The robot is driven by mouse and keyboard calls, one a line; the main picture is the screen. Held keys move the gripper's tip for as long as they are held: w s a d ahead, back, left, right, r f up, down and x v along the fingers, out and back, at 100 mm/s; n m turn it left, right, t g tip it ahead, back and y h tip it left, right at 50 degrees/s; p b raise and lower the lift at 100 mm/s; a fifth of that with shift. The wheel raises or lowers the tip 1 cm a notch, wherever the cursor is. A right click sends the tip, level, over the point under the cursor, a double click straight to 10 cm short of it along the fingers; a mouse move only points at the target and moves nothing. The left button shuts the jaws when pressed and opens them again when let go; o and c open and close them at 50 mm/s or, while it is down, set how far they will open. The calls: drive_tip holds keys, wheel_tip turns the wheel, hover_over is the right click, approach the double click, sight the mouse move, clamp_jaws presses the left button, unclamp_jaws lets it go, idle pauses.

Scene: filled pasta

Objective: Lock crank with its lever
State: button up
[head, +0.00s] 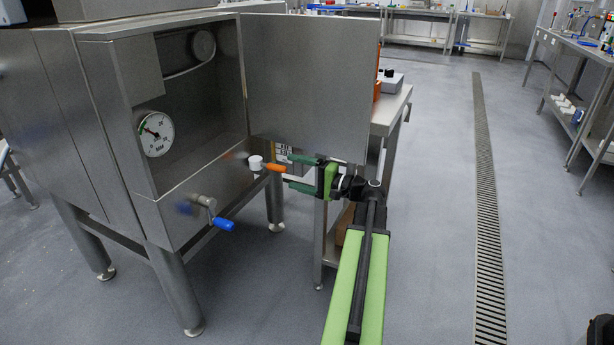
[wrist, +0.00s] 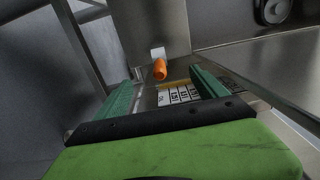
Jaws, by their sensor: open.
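A lever with an orange grip (head: 274,168) and a white hub (head: 255,162) sits on the front of the steel machine. The orange grip (wrist: 160,70) also shows in the wrist view, pointing toward me. A metal crank (head: 203,202) with a blue handle (head: 223,223) is on the same front, lower left. My gripper (head: 289,172) is open, with its green fingers at either side of the grip's near end. In the wrist view my gripper (wrist: 162,80) has the grip at or just beyond its fingertips; I cannot tell if they touch.
The steel door (head: 310,85) stands open above and behind my gripper. The machine's open chamber holds a pressure gauge (head: 156,134). A steel table (head: 393,108) stands behind the door. Floor to the right, along the drain grate (head: 485,190), is clear.

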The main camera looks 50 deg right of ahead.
sight(270, 166)
drive_tip(key=shift+x, duration=3.5)
